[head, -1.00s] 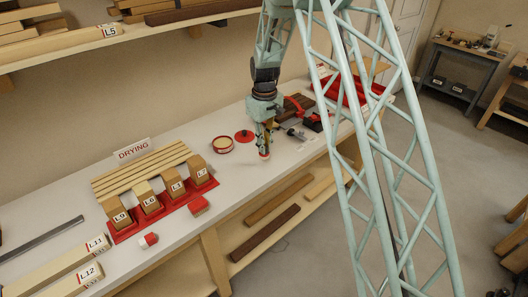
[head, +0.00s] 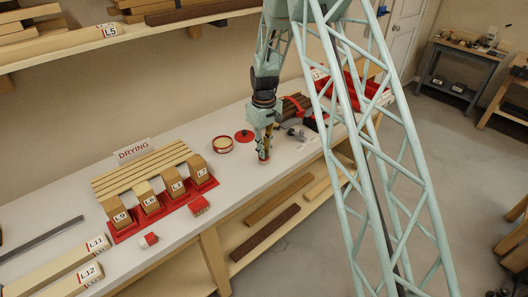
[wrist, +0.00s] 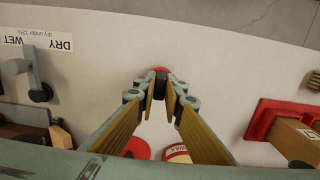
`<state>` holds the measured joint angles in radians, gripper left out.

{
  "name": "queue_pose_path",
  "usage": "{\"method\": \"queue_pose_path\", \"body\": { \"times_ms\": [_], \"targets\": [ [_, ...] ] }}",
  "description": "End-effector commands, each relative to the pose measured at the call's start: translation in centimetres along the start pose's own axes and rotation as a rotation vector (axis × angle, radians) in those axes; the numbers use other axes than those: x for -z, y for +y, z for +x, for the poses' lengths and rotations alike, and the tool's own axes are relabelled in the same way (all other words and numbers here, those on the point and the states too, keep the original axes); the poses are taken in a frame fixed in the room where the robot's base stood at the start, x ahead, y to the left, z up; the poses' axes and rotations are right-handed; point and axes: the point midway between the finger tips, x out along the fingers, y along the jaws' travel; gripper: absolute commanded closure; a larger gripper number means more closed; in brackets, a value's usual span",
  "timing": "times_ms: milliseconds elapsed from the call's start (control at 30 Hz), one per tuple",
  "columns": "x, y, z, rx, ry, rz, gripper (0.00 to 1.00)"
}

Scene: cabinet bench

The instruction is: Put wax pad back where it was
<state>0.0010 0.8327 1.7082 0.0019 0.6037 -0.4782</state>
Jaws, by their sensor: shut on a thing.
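My gripper (head: 263,156) points down over the white bench, right of the open wax tin (head: 222,145). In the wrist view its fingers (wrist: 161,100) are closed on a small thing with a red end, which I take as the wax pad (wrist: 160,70). Most of the pad is hidden between the fingers. In the head view it is low, close to the bench top; I cannot tell whether it touches. The wax tin is round and red with a pale inside, and its edge shows in the wrist view (wrist: 178,154). A red round lid (head: 243,136) lies behind the gripper.
A red rack (head: 127,238) with several labelled blocks stands left, below the DRYING sign (head: 133,149). A grey metal tool (wrist: 37,80) and dark strips lie right of the gripper. The bench front between is clear.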

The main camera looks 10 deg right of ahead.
Motion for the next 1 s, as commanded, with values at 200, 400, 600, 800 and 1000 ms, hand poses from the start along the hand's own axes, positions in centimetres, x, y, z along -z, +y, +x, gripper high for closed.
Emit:
{"method": "queue_pose_path", "body": {
  "times_ms": [200, 400, 600, 800, 1000],
  "targets": [
    [0.0, 0.0, 0.03, 0.0, 0.0, 0.0, 1.0],
    [-0.01, 0.0, 0.34, 0.0, 0.0, 0.0, 0.89],
    [0.0, 0.0, 0.29, 0.0, 0.0, 0.0, 0.77],
    [0.0, 0.0, 0.28, 0.0, 0.0, 0.0, 0.77],
    [0.0, 0.0, 0.01, 0.0, 0.0, 0.0, 0.77]
  ]
}}
